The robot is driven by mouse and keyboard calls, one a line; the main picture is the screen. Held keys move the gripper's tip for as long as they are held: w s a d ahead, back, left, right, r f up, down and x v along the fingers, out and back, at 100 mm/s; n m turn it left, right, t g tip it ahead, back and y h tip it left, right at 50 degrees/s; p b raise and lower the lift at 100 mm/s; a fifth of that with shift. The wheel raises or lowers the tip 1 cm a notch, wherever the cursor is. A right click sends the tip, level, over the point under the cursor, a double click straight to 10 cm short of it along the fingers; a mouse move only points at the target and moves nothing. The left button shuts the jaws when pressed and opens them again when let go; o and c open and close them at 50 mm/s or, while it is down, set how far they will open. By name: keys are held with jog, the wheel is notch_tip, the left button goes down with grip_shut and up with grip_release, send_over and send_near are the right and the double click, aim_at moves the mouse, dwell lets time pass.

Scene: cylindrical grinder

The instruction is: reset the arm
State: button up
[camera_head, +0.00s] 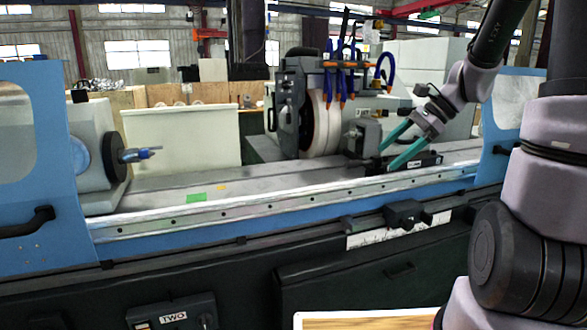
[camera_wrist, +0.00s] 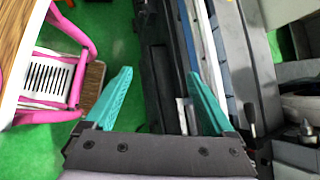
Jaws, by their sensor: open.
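My gripper (camera_head: 391,148) has two teal fingers and is in front of the cylindrical grinder (camera_head: 245,194) at the right part of its bed. The fingers are spread apart, with nothing between them. In the wrist view my gripper (camera_wrist: 158,95) also shows open and empty, with the dark front of the machine and its pale rail beyond and below the fingers. My arm comes in from the right side of the head view and reaches over toward the machine.
The grinding wheel (camera_head: 322,122) and blue-orange coolant hoses (camera_head: 348,72) stand behind the bed. The headstock (camera_head: 100,145) is at the left. Blue door panels (camera_head: 503,120) flank the opening. A wooden-topped table (camera_head: 365,320) is near me. A pink-framed item (camera_wrist: 60,75) stands on the green floor.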

jog(key=s+r+n+t+h, duration=0.5)
jog(key=s+r+n+h, duration=0.1)
jog(key=s+r+n, duration=0.6)
jog(key=shift+s+d, duration=0.35)
jog(key=shift+s, duration=0.5)
